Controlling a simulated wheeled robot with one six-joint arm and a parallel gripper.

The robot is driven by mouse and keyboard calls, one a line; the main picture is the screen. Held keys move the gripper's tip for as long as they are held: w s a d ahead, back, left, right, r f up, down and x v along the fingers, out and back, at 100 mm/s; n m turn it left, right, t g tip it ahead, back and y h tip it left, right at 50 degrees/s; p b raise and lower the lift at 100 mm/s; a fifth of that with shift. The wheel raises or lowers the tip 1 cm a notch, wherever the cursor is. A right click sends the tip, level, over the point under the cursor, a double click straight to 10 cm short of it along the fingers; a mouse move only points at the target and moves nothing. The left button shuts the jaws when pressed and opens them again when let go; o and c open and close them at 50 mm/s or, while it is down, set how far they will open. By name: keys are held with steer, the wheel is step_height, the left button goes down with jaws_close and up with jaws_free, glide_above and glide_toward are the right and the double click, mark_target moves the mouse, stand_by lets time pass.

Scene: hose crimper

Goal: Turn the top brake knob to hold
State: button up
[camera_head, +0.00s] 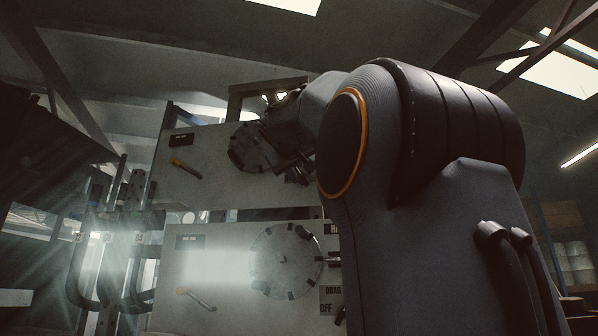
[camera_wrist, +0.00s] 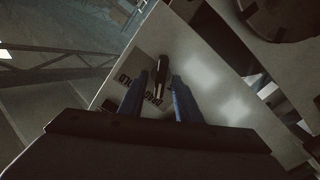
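The top brake knob (camera_wrist: 162,68) shows in the wrist view as a dark bar on the pale panel, beside a label with upside-down lettering that seems to read HOLD and DRAG (camera_wrist: 140,92). My gripper (camera_wrist: 158,80) has its two blue fingers apart, one on each side of the knob. Gaps show between knob and fingers, so it looks open; I cannot tell how deep the fingers reach. In the head view my gripper (camera_head: 295,166) is at the right of the upper panel (camera_head: 200,190), and my arm hides the knob there.
A dark-rimmed disc (camera_head: 250,147) is just left of my gripper, and an orange-tipped lever (camera_head: 186,168) is farther left. Below is a second panel (camera_head: 175,265) with its own disc (camera_head: 287,262), lever (camera_head: 196,298) and labels. Curved dark bars (camera_head: 85,265) stand at left.

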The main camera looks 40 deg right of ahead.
jaws_close()
steer(key=shift+f+m+b, duration=0.1)
steer(key=shift+m+b, duration=0.2)
steer(key=shift+b, duration=0.05)
steer(key=shift+m+b, duration=0.9)
steer(key=shift+b, duration=0.1)
steer(key=m+b, duration=0.2)
steer(key=m, duration=0.1)
steer(key=shift+d+m+b, duration=0.1)
steer(key=shift+m+b, duration=0.2)
steer(key=shift+b, duration=0.1)
steer(key=m+b, duration=0.1)
steer(key=m, duration=0.2)
steer(key=m+b, duration=0.1)
steer(key=m, duration=0.1)
steer(key=shift+s+d+m+b, duration=0.1)
steer(key=shift+s+m+b, duration=0.1)
steer(key=shift+m+b, duration=0.2)
